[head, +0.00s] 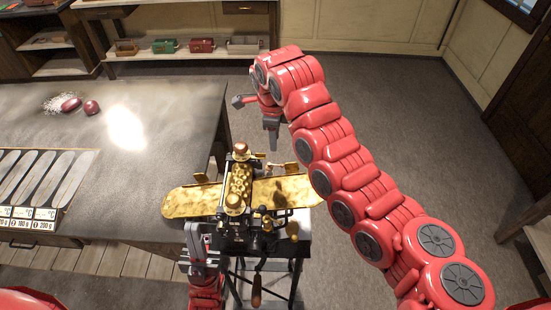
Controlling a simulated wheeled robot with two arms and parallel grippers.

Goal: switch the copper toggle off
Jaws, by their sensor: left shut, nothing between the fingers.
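A brass-and-black drop roller machine (238,185) stands on a small stand beside the grey table, with gold plates to its left and right. It has round copper-coloured knobs on top, one at the back (241,148) and one nearer (233,201). Several small dark and brass levers crowd its front right; I cannot tell which part is the copper toggle. My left gripper (196,232) is shut and empty at the machine's front left; whether it touches is unclear. My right gripper (272,145) hangs behind the machine, pointing down; its fingers are too small to read.
The grey table (160,150) fills the left, with dark red round items (91,107) on it and a moulded tray (40,185) at its edge. A wooden-handled crank (256,290) hangs at the machine's front. Shelves with bins stand at the back. The floor at the right is clear.

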